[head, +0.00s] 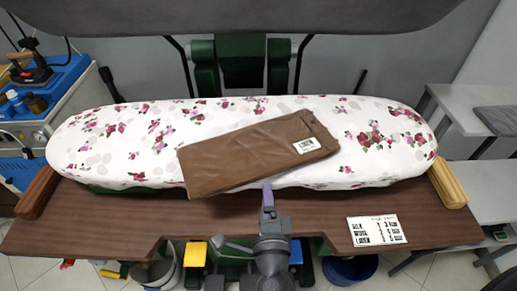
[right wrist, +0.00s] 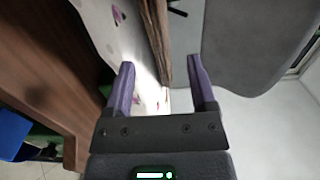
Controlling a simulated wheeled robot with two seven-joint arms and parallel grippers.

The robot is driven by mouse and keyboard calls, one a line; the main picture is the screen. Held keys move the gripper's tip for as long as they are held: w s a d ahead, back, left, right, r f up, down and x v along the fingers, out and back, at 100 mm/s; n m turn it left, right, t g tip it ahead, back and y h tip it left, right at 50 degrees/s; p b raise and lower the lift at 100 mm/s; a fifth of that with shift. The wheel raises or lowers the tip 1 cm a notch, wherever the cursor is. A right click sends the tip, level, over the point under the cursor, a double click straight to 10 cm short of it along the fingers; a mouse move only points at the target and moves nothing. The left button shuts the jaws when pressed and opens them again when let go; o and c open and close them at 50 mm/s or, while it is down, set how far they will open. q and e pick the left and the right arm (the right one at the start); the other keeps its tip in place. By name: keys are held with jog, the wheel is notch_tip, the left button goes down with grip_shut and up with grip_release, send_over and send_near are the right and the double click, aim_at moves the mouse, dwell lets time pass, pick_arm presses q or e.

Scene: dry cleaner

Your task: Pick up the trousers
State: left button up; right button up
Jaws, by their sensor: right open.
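The brown folded trousers (head: 240,156) lie flat and slightly slanted on the white floral ironing board (head: 90,150), with a white label (head: 307,145) near their right end. In the right wrist view the trousers (right wrist: 158,38) show as a brown strip beyond the fingers. My right gripper (head: 267,188) is at the front edge of the board, just in front of the trousers' near edge. Its purple fingers (right wrist: 161,88) are apart with nothing between them. The left gripper is not in view.
A brown wooden table (head: 120,221) lies in front of the board, with a printed card (head: 377,230) at its right. Wooden blocks (head: 448,185) flank the board ends. A grey padded press head (head: 240,18) hangs above the back. A blue cart (head: 55,85) stands at left.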

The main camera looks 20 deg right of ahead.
aim_at(268, 178)
jog(key=x, duration=0.2)
jog(key=b+x, duration=0.1)
jog(key=x, duration=0.3)
jog(key=shift+w+d+f, duration=0.2)
jog(key=shift+d+f, duration=0.1)
jog(key=shift+d, duration=0.1)
grip_shut()
dwell(0.9)
